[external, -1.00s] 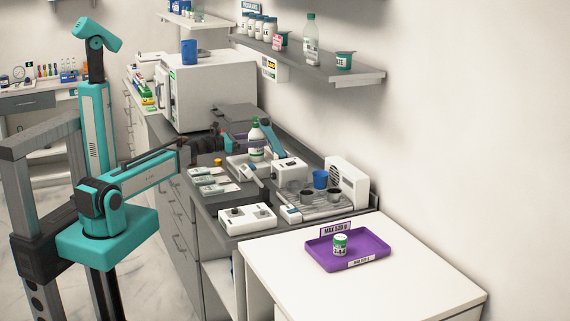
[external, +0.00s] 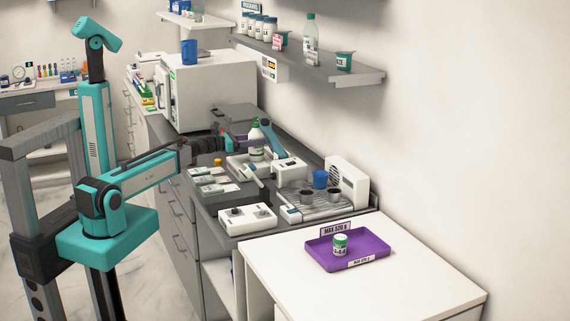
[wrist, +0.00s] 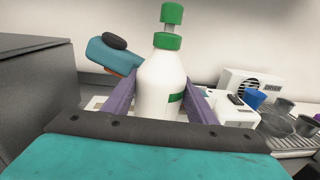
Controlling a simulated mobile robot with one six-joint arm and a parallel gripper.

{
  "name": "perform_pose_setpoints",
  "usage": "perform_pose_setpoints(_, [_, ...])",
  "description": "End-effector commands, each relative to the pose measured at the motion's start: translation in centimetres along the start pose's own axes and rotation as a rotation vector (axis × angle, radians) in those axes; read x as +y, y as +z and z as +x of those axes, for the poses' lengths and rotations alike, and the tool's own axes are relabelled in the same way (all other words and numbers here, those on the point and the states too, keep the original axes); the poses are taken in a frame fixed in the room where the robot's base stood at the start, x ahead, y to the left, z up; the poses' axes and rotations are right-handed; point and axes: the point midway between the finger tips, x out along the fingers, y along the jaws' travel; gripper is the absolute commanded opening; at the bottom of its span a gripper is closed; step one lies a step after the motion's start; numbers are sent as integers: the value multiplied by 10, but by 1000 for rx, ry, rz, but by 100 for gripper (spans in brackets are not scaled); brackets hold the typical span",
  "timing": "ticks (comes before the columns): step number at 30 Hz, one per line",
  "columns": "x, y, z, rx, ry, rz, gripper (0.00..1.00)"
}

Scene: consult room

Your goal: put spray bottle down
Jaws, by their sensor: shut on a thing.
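The spray bottle (external: 257,142) is white with a green cap and a green label. It stands upright over the white equipment at the back of the dark counter. In the wrist view the spray bottle (wrist: 162,88) is upright between the two purple fingers of my gripper (wrist: 158,100). My gripper (external: 250,142) is shut on its body. The bottle's bottom is hidden behind the gripper in the wrist view, so I cannot tell whether it touches a surface.
A teal device (wrist: 112,54) is close left of the bottle. A purple tray (external: 315,254) with a small jar (external: 340,244) is on the white table (external: 420,275). A shelf (external: 310,62) hangs above.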

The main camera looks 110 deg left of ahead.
Motion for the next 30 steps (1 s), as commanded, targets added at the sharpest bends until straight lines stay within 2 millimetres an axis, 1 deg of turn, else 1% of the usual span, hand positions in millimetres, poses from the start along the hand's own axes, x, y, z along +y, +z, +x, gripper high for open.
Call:
perform_pose_setpoints(11, [0, 4, 0, -2, 0, 0, 6])
perform_pose_setpoints(17, [0, 15, 0, -3, 0, 0, 6])
perform_pose_setpoints(23, [0, 36, 0, -3, 0, 2, 6])
perform_pose_setpoints(30, [0, 67, 0, -4, 0, 2, 6])
